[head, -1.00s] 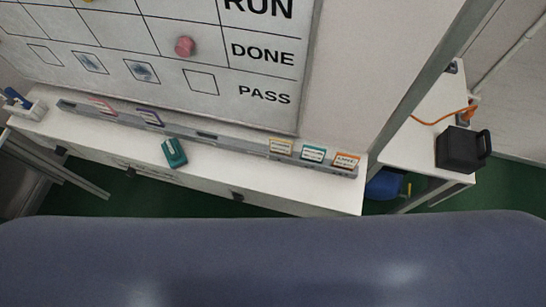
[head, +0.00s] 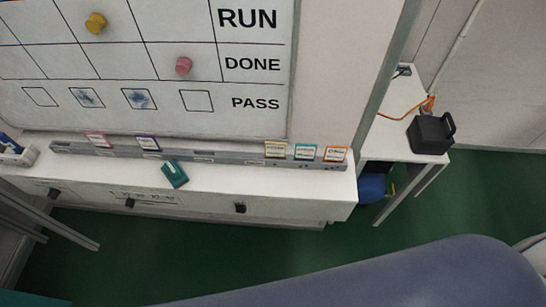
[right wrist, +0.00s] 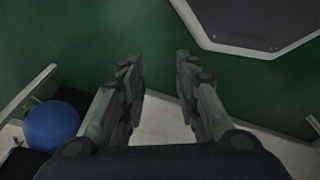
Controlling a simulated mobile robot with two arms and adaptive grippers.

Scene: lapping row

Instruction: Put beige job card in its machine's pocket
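The beige job card (head: 275,149) stands in the right part of a long grey rack (head: 230,158) in the head view. It is left of a teal card (head: 305,152) and an orange card (head: 335,154). A pink card (head: 98,141) and a purple card (head: 148,143) stand in the rack's left part. The writing on the cards is too small to read. My right gripper (right wrist: 158,65) shows only in the right wrist view, its fingers apart with nothing between them, above floor and pale surfaces. My left gripper is not in view.
A white bench (head: 100,173) carries the rack and a teal block (head: 173,174). A board (head: 120,60) with yellow and pink magnets stands behind. A side table at right holds a black box (head: 430,134). Green floor (head: 200,250) lies open in front. A blue ball (right wrist: 52,125) shows at left.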

